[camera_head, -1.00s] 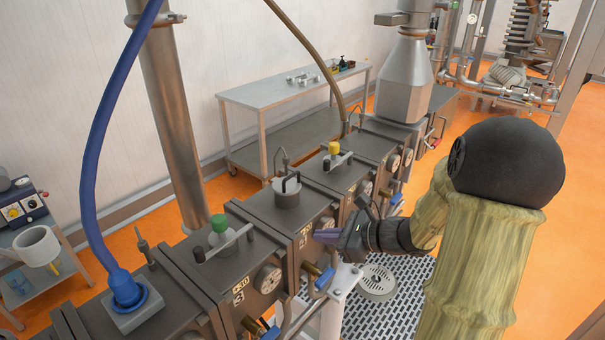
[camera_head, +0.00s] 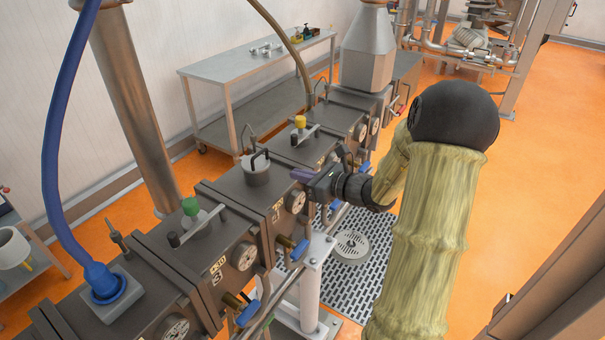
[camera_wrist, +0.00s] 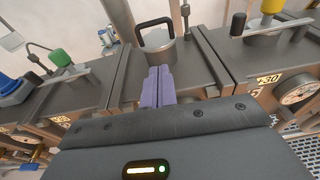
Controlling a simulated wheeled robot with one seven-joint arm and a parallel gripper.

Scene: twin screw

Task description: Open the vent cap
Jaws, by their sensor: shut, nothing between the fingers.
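The vent cap seems to be the grey cylinder with a black loop handle (camera_head: 258,174) on top of the middle machine block. It stands upright and seated. It also shows in the wrist view (camera_wrist: 157,56), straight ahead beyond my fingertips. My gripper (camera_head: 296,174) is just right of the cap, near the block's front edge, apart from the cap. Its purple fingers are together and empty; in the wrist view the fingers (camera_wrist: 158,80) point toward the cap's base. The handle is in clear view.
A green-knobbed lever (camera_head: 190,207) is on the block to the left, and a yellow-knobbed lever (camera_head: 300,123) on the block to the right. Gauges and blue-handled valves line the front. A blue hose (camera_head: 55,150) rises at the left.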

